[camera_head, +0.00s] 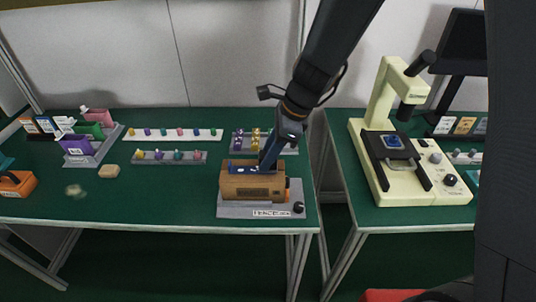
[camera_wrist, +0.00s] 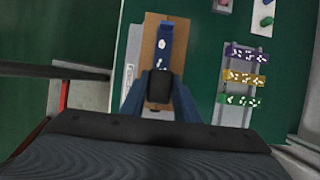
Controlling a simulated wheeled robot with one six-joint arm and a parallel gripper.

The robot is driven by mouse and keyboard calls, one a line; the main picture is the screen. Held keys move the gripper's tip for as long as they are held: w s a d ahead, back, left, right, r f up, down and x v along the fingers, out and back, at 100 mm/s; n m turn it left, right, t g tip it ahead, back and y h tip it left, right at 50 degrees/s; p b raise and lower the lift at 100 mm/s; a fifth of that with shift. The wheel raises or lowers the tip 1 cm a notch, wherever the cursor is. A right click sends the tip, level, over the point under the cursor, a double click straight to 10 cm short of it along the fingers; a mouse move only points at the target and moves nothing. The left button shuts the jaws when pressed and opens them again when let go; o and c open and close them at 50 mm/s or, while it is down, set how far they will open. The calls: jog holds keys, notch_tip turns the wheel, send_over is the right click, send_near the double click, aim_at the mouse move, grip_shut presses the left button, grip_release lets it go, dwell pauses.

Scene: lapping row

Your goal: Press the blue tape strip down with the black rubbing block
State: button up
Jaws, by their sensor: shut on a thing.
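The blue tape strip (camera_wrist: 165,42) lies along the top of a brown block (camera_wrist: 149,42) and has white patches on it. It also shows in the head view (camera_head: 240,168) on the brown block (camera_head: 252,188), which sits on a grey base (camera_head: 235,212) with a label and black knob. My gripper (camera_wrist: 160,88) is shut on the black rubbing block (camera_wrist: 158,86), over the near end of the strip. In the head view, my gripper (camera_head: 268,158) is at the right part of the brown block's top. I cannot tell whether the rubbing block touches the strip.
A rack with purple, yellow and green pieces (camera_wrist: 243,76) stands close to the right in the wrist view. Two racks of small coloured pieces (camera_head: 172,134) (camera_head: 168,157) lie left. A cream microscope (camera_head: 375,140) stands on the right table. Green tabletop (camera_head: 150,195) is clear at front left.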

jog(key=shift+f, duration=0.45)
dwell(1.7)
jog(key=shift+r, duration=0.1)
notch_tip(320, 180, up, 7)
jog(key=p, duration=0.7)
jog(key=shift+p, duration=0.3)
